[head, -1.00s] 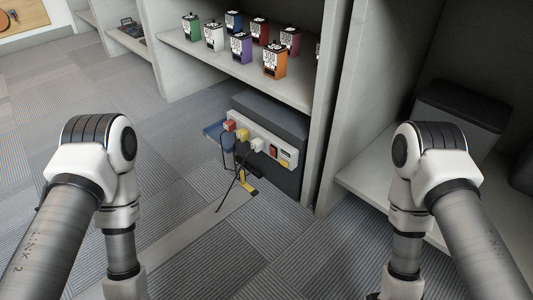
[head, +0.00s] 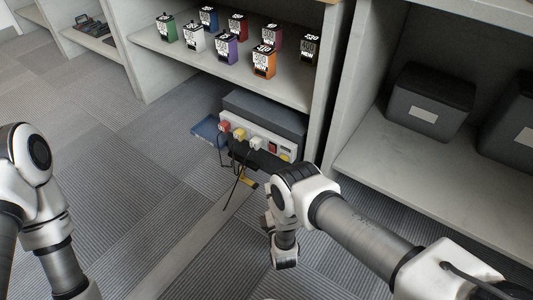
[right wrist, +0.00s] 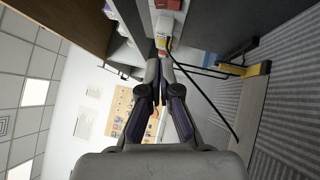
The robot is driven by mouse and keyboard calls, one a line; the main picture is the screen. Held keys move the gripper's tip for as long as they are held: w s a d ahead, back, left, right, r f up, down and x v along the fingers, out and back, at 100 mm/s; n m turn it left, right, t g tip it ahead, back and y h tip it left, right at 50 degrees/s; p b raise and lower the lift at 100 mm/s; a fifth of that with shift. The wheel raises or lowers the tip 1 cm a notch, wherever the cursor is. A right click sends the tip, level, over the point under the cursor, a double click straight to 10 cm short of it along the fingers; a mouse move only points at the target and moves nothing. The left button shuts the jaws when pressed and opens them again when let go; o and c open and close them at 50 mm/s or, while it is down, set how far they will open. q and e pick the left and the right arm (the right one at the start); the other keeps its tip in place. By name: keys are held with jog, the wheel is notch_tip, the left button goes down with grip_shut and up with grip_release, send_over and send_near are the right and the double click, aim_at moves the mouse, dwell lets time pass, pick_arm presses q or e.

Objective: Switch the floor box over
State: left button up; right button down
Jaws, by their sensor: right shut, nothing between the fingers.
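The floor box (head: 262,103) is a dark grey block on the floor under the shelf. Its pale front strip carries a red plug (head: 224,126), a yellow plug (head: 239,134) and a white plug (head: 256,143). To their right are a red switch (head: 272,148) and a yellow round part (head: 285,157). My right gripper (head: 238,155) is dark and close in front of the strip, below the plugs. In the right wrist view its fingers (right wrist: 163,66) are together and empty, with a white block and red part just beyond; contact is unclear. My left gripper is outside the view.
Dark cords (head: 233,183) hang from the plugs, near a yellow piece (head: 248,182) on the floor. A blue flap (head: 206,129) sticks out left. Grey bins (head: 432,100) stand right. The floor at left is clear.

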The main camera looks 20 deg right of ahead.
jog(key=shift+w, duration=0.1)
jog(key=b, duration=0.5)
send_near(272, 148)
jog(key=w+a, duration=0.3)
jog(key=w, duration=0.1)
jog(key=shift+w+d+r+b, duration=0.9)
jog(key=shift+w+d+b, duration=0.2)
jog(key=shift+w+d, duration=0.1)
jog(key=shift+w+d+r, duration=0.15)
jog(key=shift+r, duration=0.05)
